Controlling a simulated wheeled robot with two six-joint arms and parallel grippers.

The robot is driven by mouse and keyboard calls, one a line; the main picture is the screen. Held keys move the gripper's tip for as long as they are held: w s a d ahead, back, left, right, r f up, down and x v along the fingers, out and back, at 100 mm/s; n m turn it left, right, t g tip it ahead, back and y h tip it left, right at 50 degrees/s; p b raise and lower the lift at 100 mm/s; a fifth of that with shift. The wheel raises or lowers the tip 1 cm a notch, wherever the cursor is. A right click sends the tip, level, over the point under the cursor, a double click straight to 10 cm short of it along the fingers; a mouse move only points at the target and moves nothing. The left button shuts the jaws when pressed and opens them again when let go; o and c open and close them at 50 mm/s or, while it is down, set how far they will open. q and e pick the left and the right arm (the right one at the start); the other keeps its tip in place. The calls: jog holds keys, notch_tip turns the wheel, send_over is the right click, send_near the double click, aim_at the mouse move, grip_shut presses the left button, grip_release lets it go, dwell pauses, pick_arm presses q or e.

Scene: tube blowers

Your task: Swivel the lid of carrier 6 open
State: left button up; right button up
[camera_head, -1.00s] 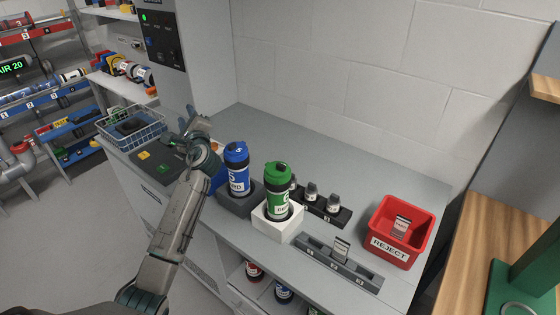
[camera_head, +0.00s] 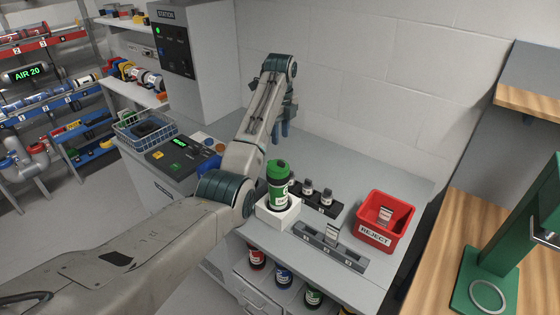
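A green carrier (camera_head: 279,190) with a white label stands upright in a white block holder (camera_head: 277,212) on the grey counter. Its green lid (camera_head: 278,168) sits on top; I cannot read a number on it. My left arm reaches in from the lower left and bends over the counter. My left gripper (camera_head: 284,128) points down, above and behind the green carrier in the picture, apart from its lid. Its fingers are too small and overlapped to tell open from shut. My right gripper is not in view.
A dark rack with small grey-capped bottles (camera_head: 316,197), a slotted grey card rail (camera_head: 330,246) and a red REJECT bin (camera_head: 385,225) stand right of the carrier. A wire basket (camera_head: 144,130) stands far left. A green stand (camera_head: 500,250) is on the wooden bench.

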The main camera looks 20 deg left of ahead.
aim_at(280, 161)
pick_arm(q)
notch_tip(280, 161, down, 2)
jog(key=shift+w+f+b, duration=0.1)
jog(key=shift+w+b, duration=0.05)
jog(key=shift+b, duration=0.4)
notch_tip(280, 161, down, 6)
jog(key=p, duration=0.3)
jog(key=shift+f, duration=0.8)
grip_shut()
